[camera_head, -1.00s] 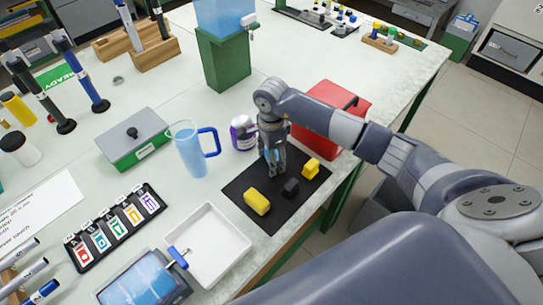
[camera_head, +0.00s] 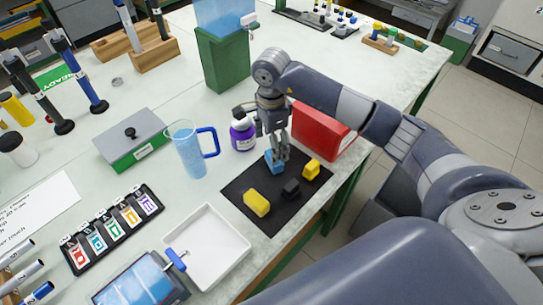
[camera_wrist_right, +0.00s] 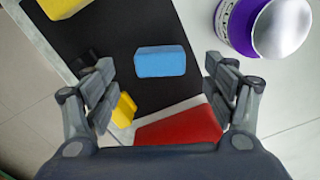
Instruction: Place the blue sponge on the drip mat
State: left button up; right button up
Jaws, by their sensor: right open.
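The blue sponge (camera_head: 272,164) lies on the far end of the black drip mat (camera_head: 240,184), partly hidden behind my right fingers in the head view. In the right wrist view the whole sponge (camera_wrist_right: 160,62) shows, flat on the black mat (camera_wrist_right: 140,25). My right gripper (camera_head: 280,156) is over the sponge with its fingers pointing down. In the right wrist view my right gripper (camera_wrist_right: 160,92) is open, with its fingers spread wide to both sides of the sponge and apart from it. My left gripper is not in view.
A yellow block (camera_head: 257,203), a dark block (camera_head: 291,188) and a smaller yellow block (camera_head: 311,168) are on the mat. A purple-labelled bottle (camera_head: 243,135), a blue jug (camera_head: 188,152) and a red box (camera_head: 322,130) stand close by. A white tray (camera_head: 236,252) is in front.

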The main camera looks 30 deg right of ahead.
notch_tip(320, 180, up, 5)
jog(key=shift+r+b, duration=0.2)
jog(key=shift+b, duration=0.2)
jog(key=shift+f, duration=0.1)
